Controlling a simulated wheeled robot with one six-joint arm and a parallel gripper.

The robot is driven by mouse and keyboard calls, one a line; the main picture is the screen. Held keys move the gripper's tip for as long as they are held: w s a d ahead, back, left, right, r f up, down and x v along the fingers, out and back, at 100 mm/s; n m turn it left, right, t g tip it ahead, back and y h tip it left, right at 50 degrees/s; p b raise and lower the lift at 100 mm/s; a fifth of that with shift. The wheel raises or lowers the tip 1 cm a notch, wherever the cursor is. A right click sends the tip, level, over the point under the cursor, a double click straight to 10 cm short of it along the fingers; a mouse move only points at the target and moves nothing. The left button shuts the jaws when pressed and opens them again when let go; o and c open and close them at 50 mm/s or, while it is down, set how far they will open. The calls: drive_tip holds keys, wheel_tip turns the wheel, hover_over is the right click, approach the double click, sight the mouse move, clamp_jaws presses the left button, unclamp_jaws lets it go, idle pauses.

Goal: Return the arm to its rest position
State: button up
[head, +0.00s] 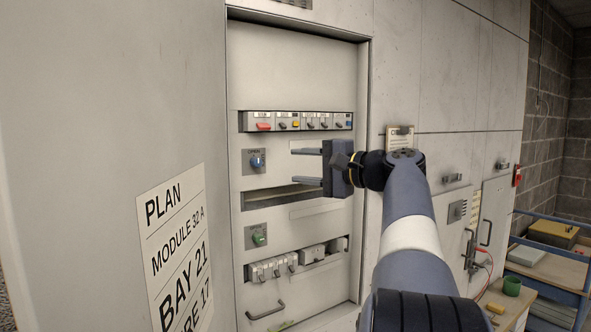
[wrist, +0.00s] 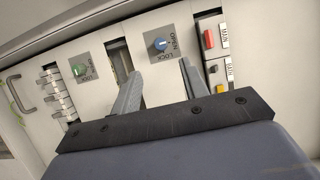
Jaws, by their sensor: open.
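My gripper (head: 307,167) is open, with its two fingers apart and nothing between them. In the head view it is in front of the open cabinet panel (head: 290,75), pointing left, near a blue knob (head: 257,161) on a plate marked OPEN. My arm (head: 408,205) reaches up from the lower right to it. In the wrist view the gripper fingers (wrist: 158,85) point toward the panel, and the blue knob (wrist: 160,44) shows between them, beyond the tips. I cannot tell the exact gap to the panel, but no contact shows.
A breaker row (head: 297,121) is above the blue knob; a slot (head: 285,197) and green knob (head: 259,239) are below it. A label reading PLAN (head: 176,245) is on the left door. At right are closed cabinet doors (head: 487,235) and a blue-railed cart (head: 548,262).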

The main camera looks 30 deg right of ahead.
sight(259, 163)
drive_tip(key=p+x, duration=0.2)
drive_tip(key=x, duration=0.9)
drive_tip(key=shift+p, duration=0.35)
drive_tip(key=shift+s+d, duration=0.1)
